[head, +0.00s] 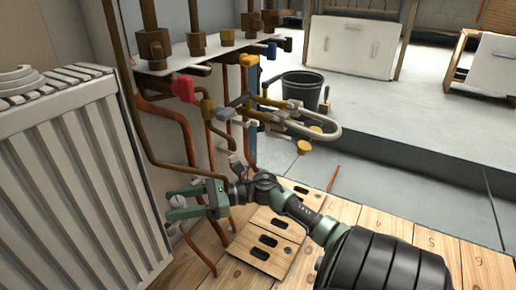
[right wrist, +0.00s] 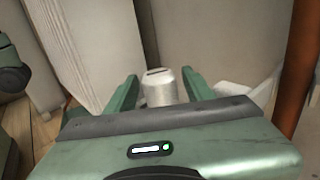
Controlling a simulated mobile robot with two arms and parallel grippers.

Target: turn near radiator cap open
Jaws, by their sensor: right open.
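The near radiator cap (right wrist: 160,88) is a pale, slotted cylinder in the right wrist view, between my two green fingers, with a gap visible on each side. In the head view the cap (head: 177,201) shows small and pale between the fingers, low beside the white ribbed radiator (head: 75,170). My right gripper (head: 178,203) is open around the cap, and its fingers (right wrist: 158,86) point toward it. Whether either finger touches the cap is not clear. My left gripper does not show in the head view.
Copper pipes (head: 186,135) rise behind my right gripper to a white shelf plate with a red-handled valve (head: 183,88) and yellow taps. Wooden boards (head: 262,240) lie below. A black bucket (head: 302,88) stands on the grey platform. An orange pipe (right wrist: 300,60) stands right in the wrist view.

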